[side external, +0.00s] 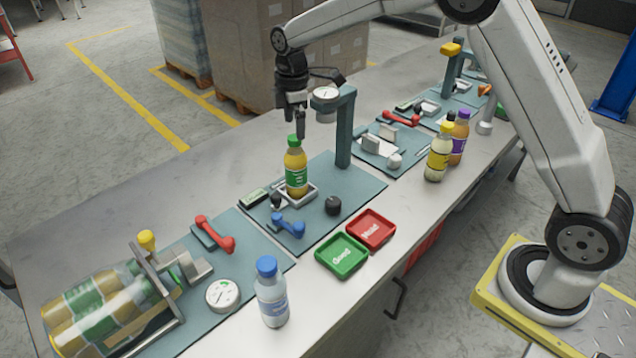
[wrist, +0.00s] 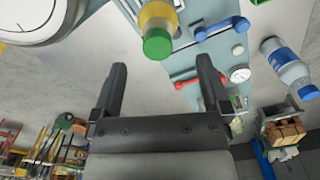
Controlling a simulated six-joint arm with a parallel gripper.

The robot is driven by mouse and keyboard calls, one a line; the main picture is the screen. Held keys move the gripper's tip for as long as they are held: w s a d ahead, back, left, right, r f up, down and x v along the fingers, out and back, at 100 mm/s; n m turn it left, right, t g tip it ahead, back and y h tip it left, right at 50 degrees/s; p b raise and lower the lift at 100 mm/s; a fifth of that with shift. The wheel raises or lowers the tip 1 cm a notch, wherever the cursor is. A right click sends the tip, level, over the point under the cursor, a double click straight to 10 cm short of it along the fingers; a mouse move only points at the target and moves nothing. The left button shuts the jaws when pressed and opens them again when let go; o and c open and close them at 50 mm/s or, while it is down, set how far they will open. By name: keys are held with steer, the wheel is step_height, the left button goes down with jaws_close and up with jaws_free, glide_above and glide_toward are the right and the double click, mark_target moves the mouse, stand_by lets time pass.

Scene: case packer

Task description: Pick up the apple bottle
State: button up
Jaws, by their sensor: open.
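The apple bottle (side external: 296,170), with amber juice, a green label and a green cap, stands upright in a small metal holder (side external: 310,198) on a blue-grey mat. In the wrist view, the bottle (wrist: 158,18) shows cap-first at the top, just beyond the fingertips. My gripper (side external: 299,130) points down close above the cap in the side view. In the wrist view my gripper (wrist: 161,66) has its two fingers wide apart, with nothing between them. The lower part of the bottle is cut off in the wrist view.
A gauge (side external: 326,93) on a dark stand (side external: 345,128) rises right beside the gripper. Yellow (side external: 439,155) and purple (side external: 460,140) bottles stand to the right.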

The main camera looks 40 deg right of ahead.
mark_target(294, 137)
steer(key=shift+f, duration=0.25)
steer(key=shift+w+f, duration=0.15)
steer(key=shift+f, duration=2.35)
steer(key=shift+c, duration=0.2)
jaws_close()
steer(key=shift+r, duration=0.1)
